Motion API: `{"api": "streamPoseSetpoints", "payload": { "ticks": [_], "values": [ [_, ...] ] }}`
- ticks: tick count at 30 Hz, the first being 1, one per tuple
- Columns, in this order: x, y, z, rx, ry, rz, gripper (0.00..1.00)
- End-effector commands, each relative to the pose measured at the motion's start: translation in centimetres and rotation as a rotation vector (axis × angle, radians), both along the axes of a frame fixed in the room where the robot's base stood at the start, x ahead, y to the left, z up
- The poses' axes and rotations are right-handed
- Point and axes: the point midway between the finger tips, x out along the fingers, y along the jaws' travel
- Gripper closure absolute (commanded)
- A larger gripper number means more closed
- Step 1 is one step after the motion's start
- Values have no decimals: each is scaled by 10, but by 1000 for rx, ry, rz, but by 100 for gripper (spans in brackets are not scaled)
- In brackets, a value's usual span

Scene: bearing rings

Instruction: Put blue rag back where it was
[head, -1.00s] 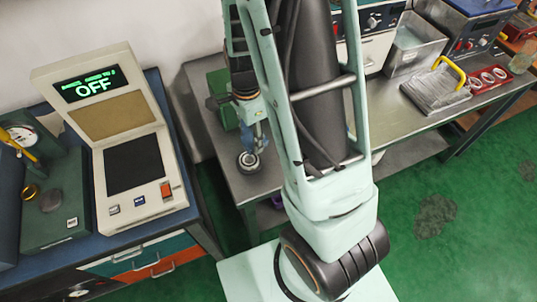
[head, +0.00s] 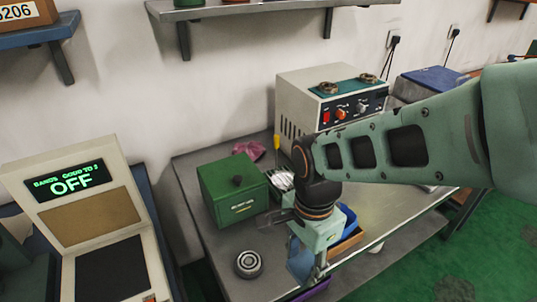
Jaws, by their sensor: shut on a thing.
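My gripper (head: 309,272) points down over the front part of the grey metal bench, seen from the side in the head view. It is shut on a dull blue piece, which looks like the blue rag (head: 299,263) and hangs at the fingertips. Its lower end is near the bench's front edge; I cannot tell whether it touches the bench. A brighter blue object (head: 348,219) sits behind my gripper by a wooden tray (head: 347,244), partly hidden by it.
A bearing ring (head: 248,264) lies on the bench (head: 215,240) left of my gripper. A green box (head: 232,190) stands behind it, with a pink cloth (head: 249,149) farther back. A beige machine with knobs (head: 300,105) stands at the back. A tester reading OFF (head: 75,190) is at left.

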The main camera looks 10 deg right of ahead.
Motion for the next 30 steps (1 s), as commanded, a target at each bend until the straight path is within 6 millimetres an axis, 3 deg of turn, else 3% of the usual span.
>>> {"api": "streamPoseSetpoints", "payload": {
  "ticks": [6,13,17,30],
  "values": [
    [-9,3,-6,-4,-3,-60,78],
    [11,4,-15,-8,1,-63,78],
    [17,7,-10,-2,4,-62,78],
    [31,5,-19,-6,4,-65,78]
  ]
}}
